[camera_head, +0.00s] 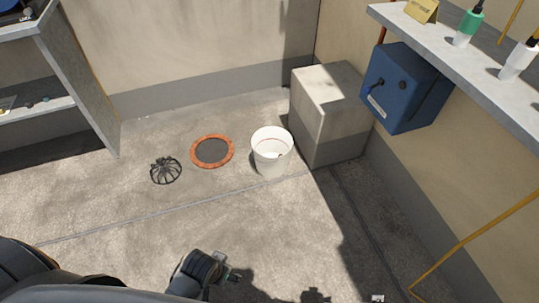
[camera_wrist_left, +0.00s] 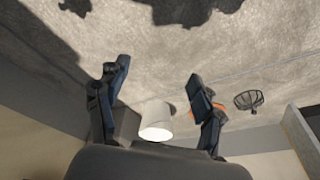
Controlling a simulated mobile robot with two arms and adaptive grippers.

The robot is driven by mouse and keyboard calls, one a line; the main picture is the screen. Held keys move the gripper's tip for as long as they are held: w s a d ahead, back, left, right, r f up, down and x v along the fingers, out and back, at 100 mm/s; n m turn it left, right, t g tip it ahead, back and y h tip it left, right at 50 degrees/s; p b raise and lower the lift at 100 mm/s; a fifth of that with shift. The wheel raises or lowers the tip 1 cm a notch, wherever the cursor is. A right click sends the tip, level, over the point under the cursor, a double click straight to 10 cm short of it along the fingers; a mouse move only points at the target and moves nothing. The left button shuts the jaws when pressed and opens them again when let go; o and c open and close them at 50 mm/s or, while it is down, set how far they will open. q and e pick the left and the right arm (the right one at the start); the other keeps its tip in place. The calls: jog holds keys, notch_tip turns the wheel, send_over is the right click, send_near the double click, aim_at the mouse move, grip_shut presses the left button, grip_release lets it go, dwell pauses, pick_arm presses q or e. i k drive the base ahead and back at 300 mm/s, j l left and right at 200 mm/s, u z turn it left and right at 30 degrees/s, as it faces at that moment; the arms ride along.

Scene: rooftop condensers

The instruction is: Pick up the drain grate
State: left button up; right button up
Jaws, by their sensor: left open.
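The drain grate, a black domed wire cage (camera_head: 166,171), sits on the concrete floor at the left of the head view. It also shows at the right of the left wrist view (camera_wrist_left: 249,100). My left gripper (camera_head: 229,268) is at the bottom of the head view, well apart from the grate on the near side. In the left wrist view its two fingers (camera_wrist_left: 158,70) are spread wide with nothing between them. My right gripper does not show.
An orange ring with a dark centre (camera_head: 213,151) lies right of the grate, then a white bucket (camera_head: 271,151) and a concrete block (camera_head: 328,112). Grey shelving (camera_head: 85,80) stands left. A blue box (camera_head: 402,88) hangs under a right-hand shelf.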

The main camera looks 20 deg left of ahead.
aim_at(161, 160)
jog(key=u, duration=2)
jog(key=i+l, duration=0.05)
